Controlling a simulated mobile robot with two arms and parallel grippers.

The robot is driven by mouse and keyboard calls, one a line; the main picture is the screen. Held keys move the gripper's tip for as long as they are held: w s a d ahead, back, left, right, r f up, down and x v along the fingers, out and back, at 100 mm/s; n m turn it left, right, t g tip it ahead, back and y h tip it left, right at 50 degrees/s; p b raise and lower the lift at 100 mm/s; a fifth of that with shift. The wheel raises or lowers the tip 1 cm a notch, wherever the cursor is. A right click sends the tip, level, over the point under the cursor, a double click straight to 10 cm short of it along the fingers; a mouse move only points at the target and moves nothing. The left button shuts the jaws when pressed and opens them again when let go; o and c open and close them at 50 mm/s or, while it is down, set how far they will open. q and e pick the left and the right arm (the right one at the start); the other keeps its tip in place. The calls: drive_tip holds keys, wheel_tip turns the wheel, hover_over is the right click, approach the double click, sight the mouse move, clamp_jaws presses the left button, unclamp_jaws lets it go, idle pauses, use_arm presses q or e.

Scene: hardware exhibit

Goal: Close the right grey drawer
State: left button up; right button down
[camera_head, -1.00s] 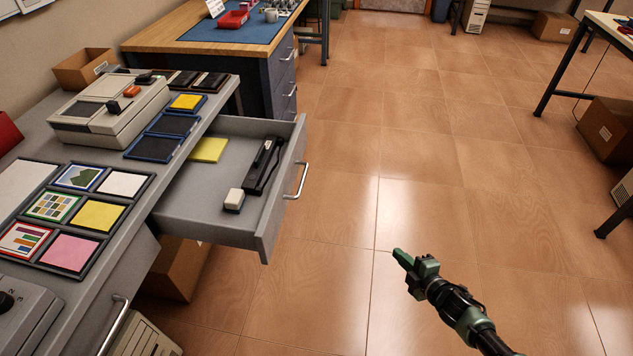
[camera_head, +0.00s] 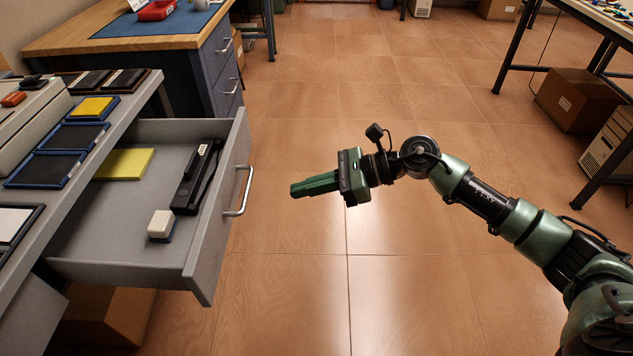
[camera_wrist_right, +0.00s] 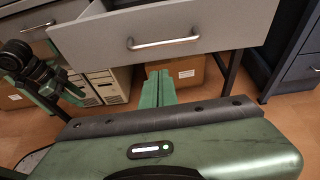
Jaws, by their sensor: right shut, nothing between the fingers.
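The right grey drawer (camera_head: 110,240) stands pulled out from the grey desk in the head view. Its front panel (camera_head: 222,205) carries a silver handle (camera_head: 241,190). Inside lie a yellow pad (camera_head: 124,164), a black stapler-like tool (camera_head: 195,178) and a white block (camera_head: 161,225). In the wrist view the drawer front (camera_wrist_right: 225,28) and its handle (camera_wrist_right: 163,43) are above the fingertips. My right gripper (camera_head: 295,190) is shut and empty, pointing left at the drawer front, apart from the handle with a gap. My left gripper does not show in the head view.
The desk top (camera_head: 118,112) holds ink pads and a beige device (camera_head: 30,115). A wooden-topped blue bench (camera_head: 75,42) stands behind. Cardboard boxes lie under the desk (camera_head: 105,315) and at right (camera_head: 580,100). The tiled floor (camera_head: 300,285) before the drawer is clear.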

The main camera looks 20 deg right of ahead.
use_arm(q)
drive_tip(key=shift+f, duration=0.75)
use_arm(e)
drive_tip(key=w+a, duration=0.2)
drive_tip(key=a, duration=0.5)
drive_tip(key=shift+w+a+f, duration=0.25)
drive_tip(key=shift+a+f, duration=0.15)
drive_tip(key=shift+f, duration=0.05)
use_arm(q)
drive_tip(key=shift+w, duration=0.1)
